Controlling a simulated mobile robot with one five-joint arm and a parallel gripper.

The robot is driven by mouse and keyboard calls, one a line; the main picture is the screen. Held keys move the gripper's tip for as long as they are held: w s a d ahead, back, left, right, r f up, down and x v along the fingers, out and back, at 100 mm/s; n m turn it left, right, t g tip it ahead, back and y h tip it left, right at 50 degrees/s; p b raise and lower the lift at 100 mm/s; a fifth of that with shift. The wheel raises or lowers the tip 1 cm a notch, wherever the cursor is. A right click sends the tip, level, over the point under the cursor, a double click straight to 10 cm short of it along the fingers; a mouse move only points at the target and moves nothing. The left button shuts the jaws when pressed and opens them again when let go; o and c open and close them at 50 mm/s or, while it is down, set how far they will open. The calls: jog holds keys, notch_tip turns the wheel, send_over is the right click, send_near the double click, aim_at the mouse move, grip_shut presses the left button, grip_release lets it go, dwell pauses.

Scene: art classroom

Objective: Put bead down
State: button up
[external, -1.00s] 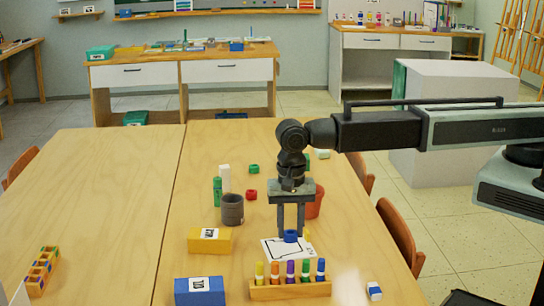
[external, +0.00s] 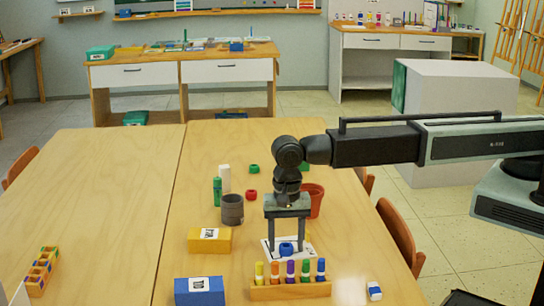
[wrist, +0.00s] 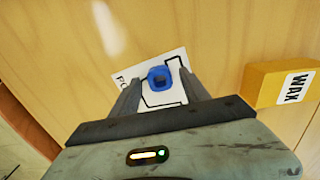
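The blue bead (external: 286,248) sits on a white card (external: 309,252) with black outlines drawn on it. It also shows in the wrist view (wrist: 160,78), its hole facing the camera. My gripper (external: 286,249) is low over the card, pointing down, with one finger on each side of the bead. In the wrist view the fingers stand apart with a gap on both sides of the bead, so my gripper is open. Part of the card is hidden behind the fingers.
A wooden rack of colored markers (external: 290,290) stands just in front of the card. A yellow WAX box (external: 210,240) and a grey cup (external: 232,209) are to the left. A terracotta pot (external: 314,200) is close behind my gripper. A red bead (external: 251,195) lies farther back.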

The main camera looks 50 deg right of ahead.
jog(key=shift+r, duration=0.1)
notch_tip(320, 180, up, 12)
jog(key=p, duration=1.2)
jog(key=w+d+n, duration=0.1)
jog(key=w+d, duration=0.2)
jog(key=d, duration=0.7)
jog(key=w+d+n, duration=0.2)
jog(key=w+d, duration=0.2)
jog(key=d, duration=0.7)
jog(key=w+d+n, duration=0.1)
jog(key=w+d, duration=0.2)
jog(key=d, duration=0.7)
jog(key=s+d+n, duration=0.3)
jog(key=d+n, duration=0.2)
jog(key=d, duration=1.9)
jog(key=shift+d, duration=0.35)
jog(key=shift+o, duration=0.5)
